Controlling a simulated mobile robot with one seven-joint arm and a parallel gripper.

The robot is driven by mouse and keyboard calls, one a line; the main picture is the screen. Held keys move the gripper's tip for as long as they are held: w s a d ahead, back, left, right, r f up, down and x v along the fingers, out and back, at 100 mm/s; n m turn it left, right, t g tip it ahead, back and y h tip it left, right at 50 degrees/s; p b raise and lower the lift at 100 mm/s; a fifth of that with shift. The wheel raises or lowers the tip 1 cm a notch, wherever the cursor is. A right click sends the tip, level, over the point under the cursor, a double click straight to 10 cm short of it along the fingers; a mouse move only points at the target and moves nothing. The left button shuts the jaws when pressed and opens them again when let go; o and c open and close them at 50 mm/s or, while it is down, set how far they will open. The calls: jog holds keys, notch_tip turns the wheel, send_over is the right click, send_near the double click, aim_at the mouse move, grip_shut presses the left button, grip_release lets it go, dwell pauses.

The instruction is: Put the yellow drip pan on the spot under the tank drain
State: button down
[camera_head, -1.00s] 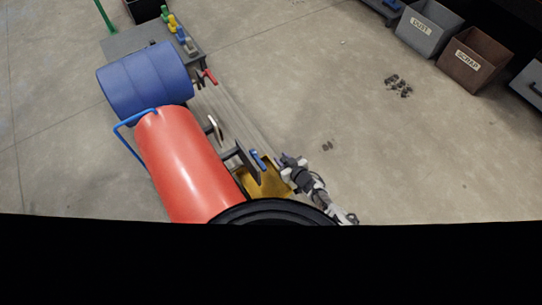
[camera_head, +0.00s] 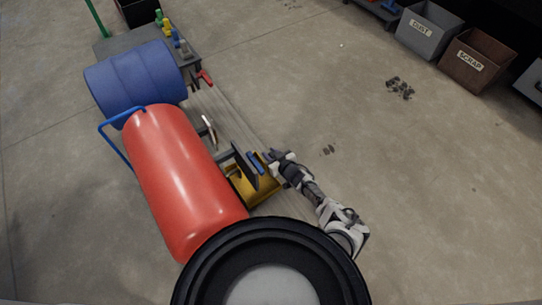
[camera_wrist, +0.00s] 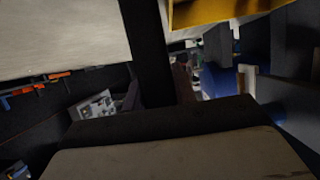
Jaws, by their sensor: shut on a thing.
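The yellow drip pan (camera_head: 264,190) lies low beside the red tank (camera_head: 182,175), partly hidden by a dark upright plate and the tank's end. Part of the pan also shows at the top right of the wrist view (camera_wrist: 215,10). My gripper (camera_head: 270,158) is at the pan's upper right side, close to the dark plate and a small blue piece. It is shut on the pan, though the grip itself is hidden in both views. The tank drain and the spot under it cannot be made out.
A red valve handle (camera_head: 205,77) sticks out near the drum. Grey DUST (camera_head: 428,35) and brown SCRAP (camera_head: 470,62) bins stand far right. Floor at right is mostly clear.

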jog(key=c, duration=1.6)
grip_release()
jog(key=shift+f, duration=0.15)
jog(key=o, duration=0.5)
jog(key=shift+s+d+r, duration=0.15)
jog(key=shift+s+r, duration=0.05)
jog(key=shift+r, duration=0.25)
jog(key=shift+p+v, duration=3.2)
jog(key=shift+v, duration=2.5)
jog(key=shift+f, duration=0.1)
